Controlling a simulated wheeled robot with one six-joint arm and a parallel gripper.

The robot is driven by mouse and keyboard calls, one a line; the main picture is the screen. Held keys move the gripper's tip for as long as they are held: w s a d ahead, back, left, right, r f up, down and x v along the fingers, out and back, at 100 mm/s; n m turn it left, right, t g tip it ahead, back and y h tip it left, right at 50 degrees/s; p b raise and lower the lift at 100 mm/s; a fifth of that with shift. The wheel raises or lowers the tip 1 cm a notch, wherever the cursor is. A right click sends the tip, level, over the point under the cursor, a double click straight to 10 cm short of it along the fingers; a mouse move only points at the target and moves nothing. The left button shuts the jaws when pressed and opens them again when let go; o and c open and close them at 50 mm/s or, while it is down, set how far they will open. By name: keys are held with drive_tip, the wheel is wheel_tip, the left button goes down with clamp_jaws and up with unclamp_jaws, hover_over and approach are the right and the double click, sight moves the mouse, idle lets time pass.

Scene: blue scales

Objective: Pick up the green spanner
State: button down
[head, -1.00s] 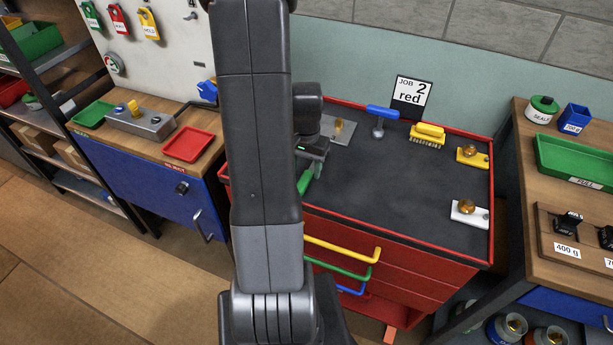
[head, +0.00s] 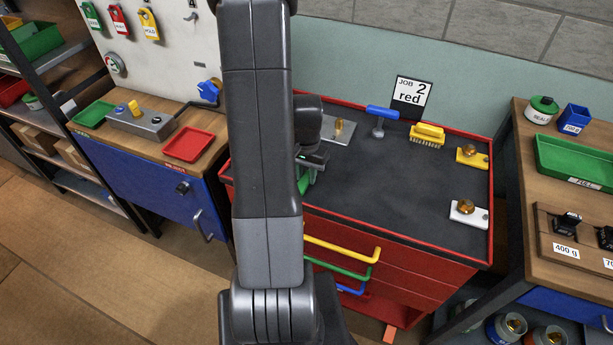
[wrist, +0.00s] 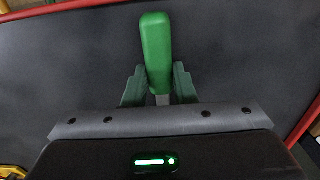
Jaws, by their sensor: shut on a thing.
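The green spanner (wrist: 156,50) is between the two fingers of my gripper (wrist: 158,90) in the wrist view, its green handle pointing away from the palm. My gripper is shut on it. In the head view the spanner (head: 303,185) shows only as a small green piece beside my arm, and my gripper (head: 310,165) is over the left part of the dark bench top (head: 400,190). My arm hides much of that area. I cannot tell whether the spanner touches the top.
A grey plate with a brass knob (head: 340,130), a blue-handled tool (head: 382,115), a yellow brush (head: 427,134), a yellow block (head: 472,155) and a white block (head: 468,212) stand on the red-edged bench. Its middle is clear. A red tray (head: 189,145) lies on the left bench.

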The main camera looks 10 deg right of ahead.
sight(306, 175)
drive_tip(key=shift+r, duration=0.1)
wheel_tip(306, 175, up, 10)
drive_tip(key=shift+b, duration=0.35)
